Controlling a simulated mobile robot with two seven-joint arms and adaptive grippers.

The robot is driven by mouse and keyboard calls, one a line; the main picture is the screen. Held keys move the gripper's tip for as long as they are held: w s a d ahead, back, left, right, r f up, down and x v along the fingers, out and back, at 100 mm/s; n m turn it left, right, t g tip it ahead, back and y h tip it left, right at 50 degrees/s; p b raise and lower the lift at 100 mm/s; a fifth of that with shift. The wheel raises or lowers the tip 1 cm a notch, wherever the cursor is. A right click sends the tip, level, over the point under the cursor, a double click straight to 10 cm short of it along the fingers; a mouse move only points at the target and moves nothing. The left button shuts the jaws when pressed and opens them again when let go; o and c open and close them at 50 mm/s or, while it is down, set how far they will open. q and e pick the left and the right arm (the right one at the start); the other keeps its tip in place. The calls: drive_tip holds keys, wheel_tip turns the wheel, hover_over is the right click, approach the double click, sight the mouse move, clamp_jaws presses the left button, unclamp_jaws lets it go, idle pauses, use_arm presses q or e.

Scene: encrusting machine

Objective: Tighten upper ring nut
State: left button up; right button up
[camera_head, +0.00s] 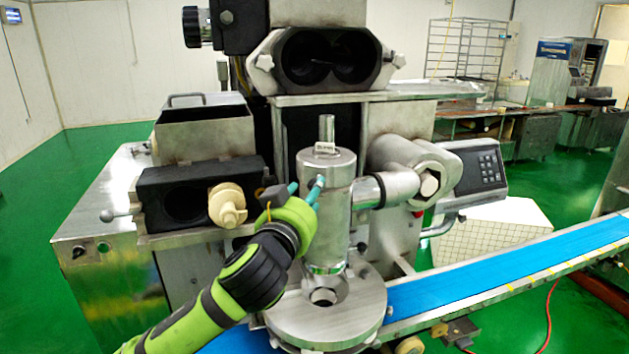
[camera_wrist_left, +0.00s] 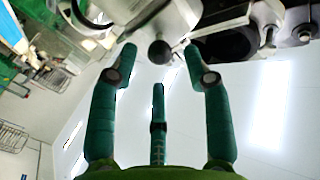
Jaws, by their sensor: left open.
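An upright steel cylinder (camera_head: 337,225) stands in the middle of the machine, with a thin stem on its top cap. A round steel collar (camera_head: 368,191) sits where a horizontal pipe joins its right side. I cannot tell for sure which ring is the upper ring nut. My left gripper (camera_head: 308,186) is at the cylinder's upper left, its teal fingers close to the wall; I cannot tell if they touch. In the left wrist view the fingers (camera_wrist_left: 160,60) are spread, with no object clearly held. A dark round knob (camera_wrist_left: 160,52) shows between the tips. My right gripper is out of view.
A round steel plate (camera_head: 325,320) lies below the cylinder, beside a blue conveyor belt (camera_head: 520,262). A dark block with a cream knob (camera_head: 227,205) stands left of the cylinder. A keypad panel (camera_head: 478,166) is at the right. A twin-bore head (camera_head: 325,60) is above.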

sight(314, 181)
use_arm(q)
drive_tip(key=p+x, duration=0.1)
drive_tip(key=x, duration=0.3)
drive_tip(key=shift+d+r+p, duration=0.1)
drive_tip(key=shift+r+p, duration=0.05)
drive_tip(key=shift+p, duration=0.2)
drive_tip(key=shift+w, duration=0.45)
drive_tip(key=shift+s, duration=0.1)
clamp_jaws()
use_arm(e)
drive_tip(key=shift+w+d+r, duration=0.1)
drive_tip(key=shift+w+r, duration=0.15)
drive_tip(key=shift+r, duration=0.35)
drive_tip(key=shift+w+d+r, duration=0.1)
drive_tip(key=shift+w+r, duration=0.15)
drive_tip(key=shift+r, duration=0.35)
